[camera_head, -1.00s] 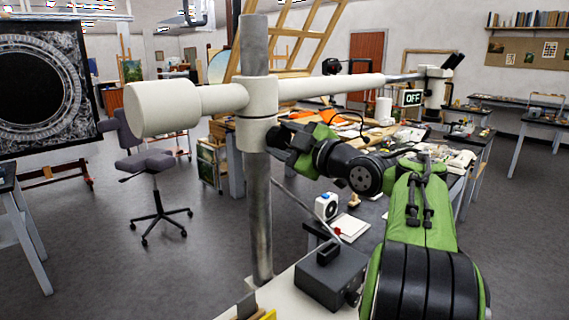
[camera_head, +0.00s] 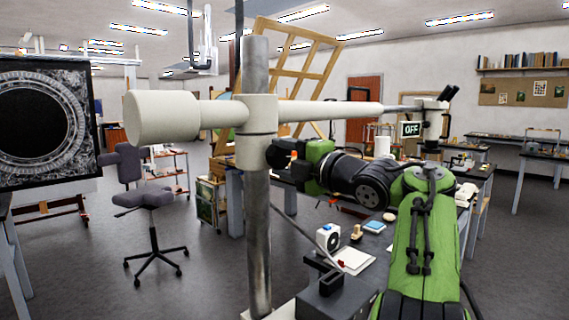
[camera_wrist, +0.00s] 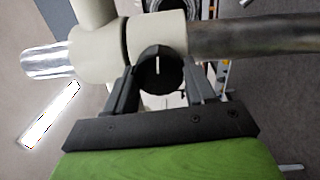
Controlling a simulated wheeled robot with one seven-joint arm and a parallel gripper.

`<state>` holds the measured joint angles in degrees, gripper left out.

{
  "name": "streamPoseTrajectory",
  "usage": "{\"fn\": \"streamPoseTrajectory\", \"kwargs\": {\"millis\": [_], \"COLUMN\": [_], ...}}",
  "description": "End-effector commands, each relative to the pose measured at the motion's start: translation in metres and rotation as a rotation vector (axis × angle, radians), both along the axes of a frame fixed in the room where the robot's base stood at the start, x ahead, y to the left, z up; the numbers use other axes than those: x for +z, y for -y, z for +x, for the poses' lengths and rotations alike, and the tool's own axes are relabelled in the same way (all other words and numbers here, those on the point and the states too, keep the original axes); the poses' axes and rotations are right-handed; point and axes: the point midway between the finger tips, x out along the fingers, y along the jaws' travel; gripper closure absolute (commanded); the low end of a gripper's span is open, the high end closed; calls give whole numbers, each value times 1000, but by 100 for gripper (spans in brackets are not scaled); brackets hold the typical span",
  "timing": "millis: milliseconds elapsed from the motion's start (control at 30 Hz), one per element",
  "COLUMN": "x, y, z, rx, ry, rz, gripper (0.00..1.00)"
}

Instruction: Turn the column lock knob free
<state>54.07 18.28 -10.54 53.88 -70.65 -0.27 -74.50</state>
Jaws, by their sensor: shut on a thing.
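The column lock knob (camera_wrist: 161,74) is a dark round knob with a pale line on its face, on the side of the cream collar (camera_wrist: 158,34) in the wrist view. My gripper (camera_wrist: 158,80) is shut on the knob, with one finger on each side of it. The collar also shows in the head view (camera_head: 256,130), clamped around the upright steel column (camera_head: 259,215). There my gripper (camera_head: 281,154) meets the collar's right side and hides most of the knob. The pale line on the knob stands roughly upright in the wrist view.
A cream horizontal arm (camera_head: 330,112) runs through the collar, with a thick counterweight (camera_head: 160,116) at left and a microscope head (camera_head: 431,118) at right. A small screen reads OFF (camera_head: 411,129). A grey box (camera_head: 325,297) stands by the column base. An office chair (camera_head: 150,200) stands at left.

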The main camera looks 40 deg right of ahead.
Motion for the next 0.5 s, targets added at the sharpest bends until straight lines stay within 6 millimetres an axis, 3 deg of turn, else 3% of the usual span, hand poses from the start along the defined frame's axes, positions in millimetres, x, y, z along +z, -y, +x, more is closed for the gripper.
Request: {"fn": "streamPoseTrajectory", "kwargs": {"millis": [500], "x": [-2], "y": [0], "z": [0], "rx": [2], "ry": [-2], "rz": [-35], "gripper": [76]}}
